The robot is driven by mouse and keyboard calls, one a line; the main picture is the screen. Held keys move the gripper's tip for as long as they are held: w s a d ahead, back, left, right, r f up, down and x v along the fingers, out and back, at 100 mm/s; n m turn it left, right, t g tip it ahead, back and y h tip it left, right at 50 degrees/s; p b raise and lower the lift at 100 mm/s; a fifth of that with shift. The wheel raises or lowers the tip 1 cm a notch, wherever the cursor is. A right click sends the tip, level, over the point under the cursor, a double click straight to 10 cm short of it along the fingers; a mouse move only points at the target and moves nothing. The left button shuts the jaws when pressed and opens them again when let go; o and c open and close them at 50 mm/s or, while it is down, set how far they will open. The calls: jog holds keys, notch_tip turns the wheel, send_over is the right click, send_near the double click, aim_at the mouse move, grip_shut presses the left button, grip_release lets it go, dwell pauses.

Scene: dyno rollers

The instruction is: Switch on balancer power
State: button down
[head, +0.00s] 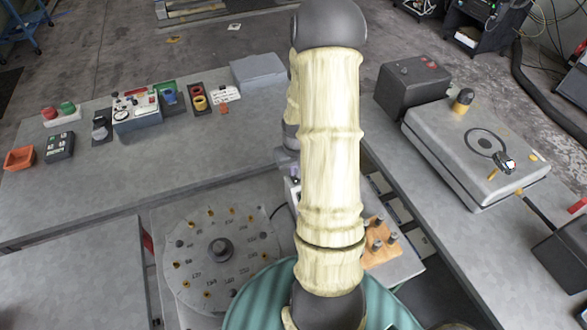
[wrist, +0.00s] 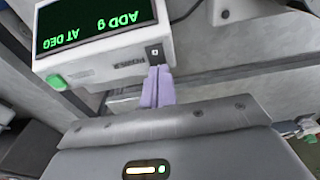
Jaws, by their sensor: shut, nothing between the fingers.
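The balancer's white display box (wrist: 100,65) fills the upper left of the wrist view. Its dark screen (wrist: 95,20) shows green text, upside down, with "ADD", "g" and "AT DEG". A small dark power switch (wrist: 154,51) sits on the box's face beside a printed label that seems to read "POWER". A green button (wrist: 57,82) is at the box's left corner. My gripper (wrist: 158,70) has its purple fingers shut and empty, with the tips just below the switch; I cannot tell whether they touch. In the head view my arm mostly hides the box and gripper.
A round dial plate (head: 195,262) with numbered marks lies left of my arm. A wooden block with pegs (head: 380,243) is to its right. Switch boxes, including a white gauge box (head: 136,112), stand on the left bench. A grey case (head: 455,160) lies on the right bench.

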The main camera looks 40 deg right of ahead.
jog(key=shift+w+f, duration=0.1)
jog(key=shift+f, duration=0.55)
jog(key=shift+d, duration=0.15)
jog(key=shift+w+d+p, duration=0.1)
jog(key=shift+d+p, duration=0.05)
jog(key=shift+p, duration=0.2)
jog(key=shift+w+a+f, duration=0.2)
jog(key=shift+w+a, duration=0.05)
jog(key=shift+a, duration=0.1)
jog(key=shift+s+a, duration=0.2)
jog(key=shift+s, duration=0.2)
jog(key=shift+s+d+r, duration=0.1)
jog(key=shift+s+d, duration=0.1)
jog(key=shift+s, duration=0.6)
jog(key=shift+w+a, duration=0.1)
